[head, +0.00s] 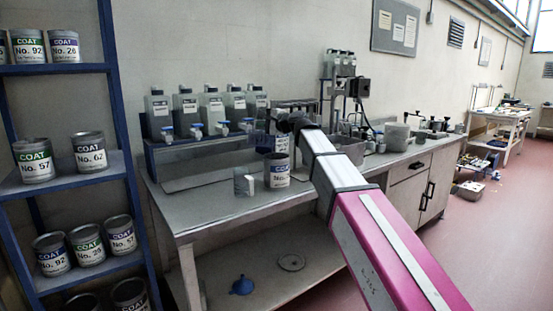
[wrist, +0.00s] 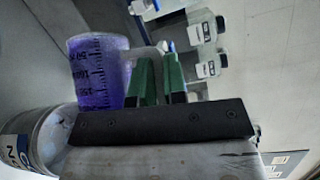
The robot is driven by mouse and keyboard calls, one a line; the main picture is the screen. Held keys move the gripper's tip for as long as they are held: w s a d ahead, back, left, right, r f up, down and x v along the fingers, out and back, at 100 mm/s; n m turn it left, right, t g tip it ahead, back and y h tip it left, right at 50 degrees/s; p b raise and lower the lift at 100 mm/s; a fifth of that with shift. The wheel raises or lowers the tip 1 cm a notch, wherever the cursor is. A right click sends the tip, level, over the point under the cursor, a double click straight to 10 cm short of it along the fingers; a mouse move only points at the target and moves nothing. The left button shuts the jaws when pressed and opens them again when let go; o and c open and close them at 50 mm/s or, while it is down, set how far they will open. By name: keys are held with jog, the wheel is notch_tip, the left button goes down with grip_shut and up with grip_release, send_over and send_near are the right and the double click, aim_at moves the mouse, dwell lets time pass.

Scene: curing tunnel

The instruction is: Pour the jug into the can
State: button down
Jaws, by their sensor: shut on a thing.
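The jug (wrist: 98,70) is a clear graduated vessel tinted purple, with dark scale marks and a pale handle. My gripper (wrist: 160,78) has green fingers shut on that handle. In the head view the jug (head: 263,141) shows small and bluish above the can, beside my gripper (head: 284,127). The jug looks tipped well over, its lower end by the can's mouth. The can (head: 277,173) stands upright on the bench, with a white label; it shows in the wrist view (wrist: 45,140) at lower left. I cannot see a stream, and the liquid level inside the can is hidden.
A grey cup with a white handle (head: 244,182) stands left of the can on the bench (head: 205,211). Several bottles with blue taps (head: 213,107) line the raised shelf behind. A blue rack (head: 70,186) of labelled cans is at left. The bench's front left is clear.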

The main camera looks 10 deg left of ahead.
jog(key=shift+w+d+r+m+y, duration=0.2)
jog(key=shift+d+m+y, duration=0.15)
jog(key=shift+d, duration=0.25)
jog(key=shift+w+d+m+t+y, duration=0.15)
jog(key=shift+d+m+t+y, duration=0.25)
jog(key=shift+d, duration=0.1)
jog(key=shift+w+d+r+m+t+y, duration=0.15)
jog(key=shift+d+m+t+y, duration=0.05)
jog(key=shift+d+m+y, duration=0.2)
jog(key=shift+w+d+r+m+t+y, duration=0.15)
jog(key=shift+d+m+t, duration=0.1)
jog(key=shift+d, duration=0.2)
jog(key=shift+s+a+f+n+g+h, duration=0.2)
jog(key=shift+a+n+g+h, duration=0.1)
jog(key=shift+a+n+h, duration=0.25)
jog(key=shift+s+a+f+n+g+h, duration=0.1)
jog(key=shift+s+a+n+g+h, duration=0.2)
jog(key=shift+a, duration=0.3)
